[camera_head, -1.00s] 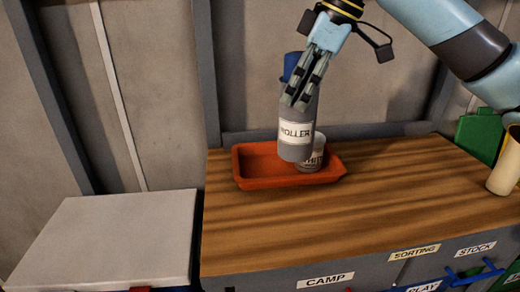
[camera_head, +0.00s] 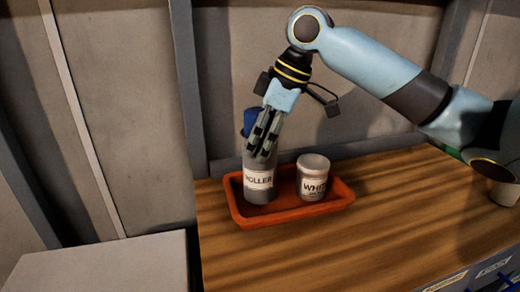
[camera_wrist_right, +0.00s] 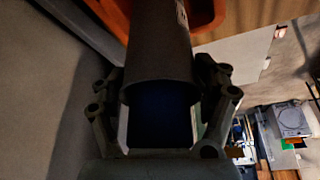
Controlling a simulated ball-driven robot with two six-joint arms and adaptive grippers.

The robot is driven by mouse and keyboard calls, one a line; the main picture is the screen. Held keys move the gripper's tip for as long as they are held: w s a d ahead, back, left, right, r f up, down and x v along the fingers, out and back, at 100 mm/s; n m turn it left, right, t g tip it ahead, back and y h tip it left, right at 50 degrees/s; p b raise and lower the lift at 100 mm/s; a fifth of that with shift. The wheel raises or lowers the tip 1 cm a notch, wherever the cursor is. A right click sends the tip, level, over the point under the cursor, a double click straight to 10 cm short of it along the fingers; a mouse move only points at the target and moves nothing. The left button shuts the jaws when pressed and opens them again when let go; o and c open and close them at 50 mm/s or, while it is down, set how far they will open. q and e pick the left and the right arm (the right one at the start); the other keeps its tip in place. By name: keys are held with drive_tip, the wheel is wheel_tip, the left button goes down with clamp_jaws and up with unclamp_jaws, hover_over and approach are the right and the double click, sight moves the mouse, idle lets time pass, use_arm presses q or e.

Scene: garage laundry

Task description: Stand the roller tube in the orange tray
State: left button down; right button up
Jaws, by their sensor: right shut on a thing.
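The roller tube (camera_head: 260,187) is grey with a white ROLLER label and a blue top. It stands nearly upright at the left end of the orange tray (camera_head: 300,212); its lower end is inside the rim, and I cannot tell whether it touches the tray floor. My right gripper (camera_head: 264,150) is shut on the tube's upper part from above. In the right wrist view the tube (camera_wrist_right: 160,50) runs between the fingers of my right gripper (camera_wrist_right: 160,95), with the tray rim (camera_wrist_right: 207,15) beyond. My left gripper is not in view.
A white labelled jar (camera_head: 312,178) stands in the tray, right of the tube with a gap between. The wooden worktop (camera_head: 400,205) is clear in front of the tray. A cream cup (camera_head: 504,192) stands at the far right. A pale surface (camera_head: 100,265) lies lower left.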

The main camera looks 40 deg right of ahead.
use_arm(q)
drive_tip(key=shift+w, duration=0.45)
use_arm(e)
drive_tip(key=shift+f, duration=0.85)
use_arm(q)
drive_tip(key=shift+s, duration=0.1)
use_arm(e)
drive_tip(key=shift+f, duration=0.1)
drive_tip(key=o, duration=1.6)
drive_tip(key=shift+c, duration=0.2)
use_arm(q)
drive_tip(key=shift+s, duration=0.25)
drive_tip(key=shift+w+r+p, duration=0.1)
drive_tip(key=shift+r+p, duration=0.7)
use_arm(e)
drive_tip(key=v, duration=1.2)
drive_tip(key=shift+s, duration=0.1)
